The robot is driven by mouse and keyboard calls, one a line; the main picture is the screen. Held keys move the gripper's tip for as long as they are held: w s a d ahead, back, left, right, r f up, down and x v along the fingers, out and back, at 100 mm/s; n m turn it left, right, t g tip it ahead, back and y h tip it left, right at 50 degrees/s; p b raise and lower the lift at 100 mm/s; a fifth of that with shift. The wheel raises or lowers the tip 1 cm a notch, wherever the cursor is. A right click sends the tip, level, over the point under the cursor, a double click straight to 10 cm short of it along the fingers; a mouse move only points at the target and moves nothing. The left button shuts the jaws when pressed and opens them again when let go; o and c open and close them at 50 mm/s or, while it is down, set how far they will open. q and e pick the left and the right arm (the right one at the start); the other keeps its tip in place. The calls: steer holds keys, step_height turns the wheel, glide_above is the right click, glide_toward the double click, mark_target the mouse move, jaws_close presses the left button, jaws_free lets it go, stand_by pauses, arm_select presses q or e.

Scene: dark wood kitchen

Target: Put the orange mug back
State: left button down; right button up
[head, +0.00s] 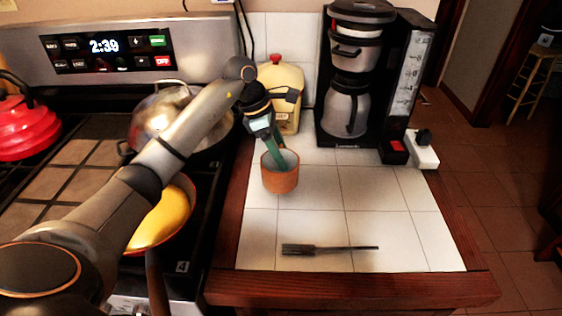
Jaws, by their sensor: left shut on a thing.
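The orange mug (281,182) is upright over the white tiled counter, in front of the cream canister. Its inside looks grey-green. My left gripper (272,153) reaches down to the mug from above and is shut on its rim at the back left. The fingertips are partly hidden inside the mug. I cannot tell whether the mug's base touches the tiles. My right gripper is not in view.
A black coffee maker (349,100) stands at the back right, with a white power block (422,152) beside it. The cream canister (287,85) is behind the mug. Left are a pot (165,115), yellow pan (165,218) and red kettle (27,128).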

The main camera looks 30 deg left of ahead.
arm_select(q)
steer(key=shift+w+f, duration=0.15)
steer(key=shift+f, duration=1.5)
steer(key=shift+f, duration=0.15)
steer(key=shift+c, duration=0.8)
jaws_free()
steer(key=shift+r, duration=0.3)
steer(key=v, duration=1.1)
steer(key=shift+a+r, duration=0.2)
steer(key=shift+r, duration=0.1)
